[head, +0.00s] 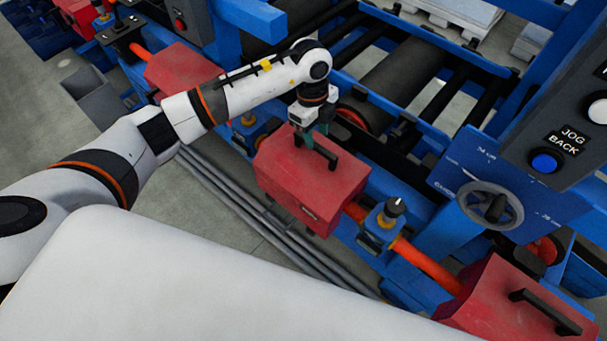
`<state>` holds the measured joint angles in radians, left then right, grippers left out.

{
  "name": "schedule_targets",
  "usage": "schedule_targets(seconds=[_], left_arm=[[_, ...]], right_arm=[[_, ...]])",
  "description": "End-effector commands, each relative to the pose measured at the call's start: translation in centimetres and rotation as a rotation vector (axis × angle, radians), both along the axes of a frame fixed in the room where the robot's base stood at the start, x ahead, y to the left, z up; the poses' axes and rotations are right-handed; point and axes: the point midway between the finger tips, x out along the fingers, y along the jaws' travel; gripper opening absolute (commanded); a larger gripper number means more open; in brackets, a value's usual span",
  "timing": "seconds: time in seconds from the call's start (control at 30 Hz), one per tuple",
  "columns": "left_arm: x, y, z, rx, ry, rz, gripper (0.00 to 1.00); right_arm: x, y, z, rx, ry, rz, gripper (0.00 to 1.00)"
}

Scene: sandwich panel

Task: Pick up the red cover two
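The middle red cover (309,187) is a box shape with a black bar handle (324,158) on top. My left gripper (311,147) points down at this handle, with its dark fingers at the handle's far-left part. The fingers overlap the handle in the picture, and I cannot tell whether they are closed on it. The cover appears to sit over the orange shaft (425,264). Another red cover (495,308) with a black handle is at lower right, and one (183,72) is at upper left, partly behind my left arm. My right gripper is not in view.
A blue bearing block (382,225) stands right of the middle cover. A handwheel (490,206) and a control box with a blue JOG BACK button (544,162) are at right. Black rollers (400,85) lie behind. Grey pipes (245,205) run along the floor.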

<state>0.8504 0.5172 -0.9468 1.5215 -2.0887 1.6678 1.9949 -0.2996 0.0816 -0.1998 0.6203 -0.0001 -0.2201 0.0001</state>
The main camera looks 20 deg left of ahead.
Motion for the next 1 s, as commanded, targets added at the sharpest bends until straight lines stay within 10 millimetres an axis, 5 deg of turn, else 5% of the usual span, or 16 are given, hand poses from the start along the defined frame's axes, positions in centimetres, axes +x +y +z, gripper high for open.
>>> schedule_targets(seconds=[0.3,0.57,0.8,1.0], left_arm=[[-0.8,-0.2,-4.1,0.000,0.003,0.000,0.40],[-0.8,-0.2,-4.5,0.000,0.001,-0.002,0.40],[-0.8,-0.2,-4.5,0.000,0.001,-0.001,0.02],[-0.8,-0.2,-4.5,0.000,0.001,-0.001,0.00]], right_arm=[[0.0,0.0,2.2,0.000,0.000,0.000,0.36],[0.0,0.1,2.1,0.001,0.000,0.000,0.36],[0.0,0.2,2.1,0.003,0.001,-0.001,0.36],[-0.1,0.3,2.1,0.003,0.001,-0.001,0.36]])
